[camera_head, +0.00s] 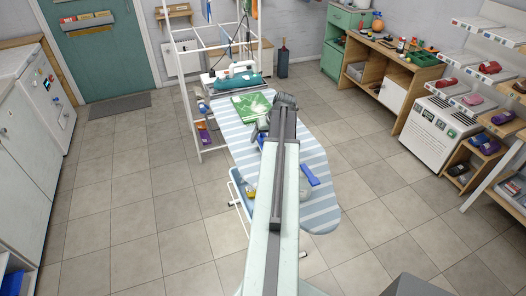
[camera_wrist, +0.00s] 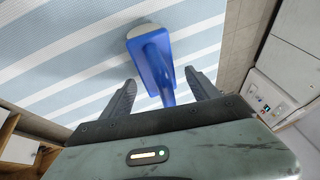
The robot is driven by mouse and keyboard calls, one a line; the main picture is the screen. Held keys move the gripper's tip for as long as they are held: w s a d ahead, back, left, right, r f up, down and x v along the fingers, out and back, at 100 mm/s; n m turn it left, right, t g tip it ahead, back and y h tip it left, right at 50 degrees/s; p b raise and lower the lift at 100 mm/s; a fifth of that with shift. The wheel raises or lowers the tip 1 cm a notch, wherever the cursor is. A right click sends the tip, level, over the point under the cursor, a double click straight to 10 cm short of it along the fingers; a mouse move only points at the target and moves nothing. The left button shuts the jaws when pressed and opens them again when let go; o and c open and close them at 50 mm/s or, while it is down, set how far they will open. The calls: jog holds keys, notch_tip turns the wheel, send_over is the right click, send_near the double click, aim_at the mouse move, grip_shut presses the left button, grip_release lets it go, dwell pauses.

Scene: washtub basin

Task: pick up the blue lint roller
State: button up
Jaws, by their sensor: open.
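The blue lint roller (camera_wrist: 152,58) lies on the striped ironing board (camera_head: 312,208) in the wrist view, its pale roll at the top of the picture. Its handle runs toward me, between the two fingers of my gripper (camera_wrist: 160,77). The fingers are spread, with a gap on both sides of the handle; I see no grip on it. In the head view my arm hides much of the board's middle. A blue item (camera_head: 309,173) shows on the board to the right of my arm; I cannot tell if it is the roller.
A green folded cloth (camera_head: 251,106) lies on the board's far part. A blue tray (camera_head: 238,190) with items hangs at its left. A white rack (camera_head: 188,85) stands behind. Shelves and a white appliance (camera_head: 437,131) are at the right. The floor at left is clear.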

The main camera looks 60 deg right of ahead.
grip_shut()
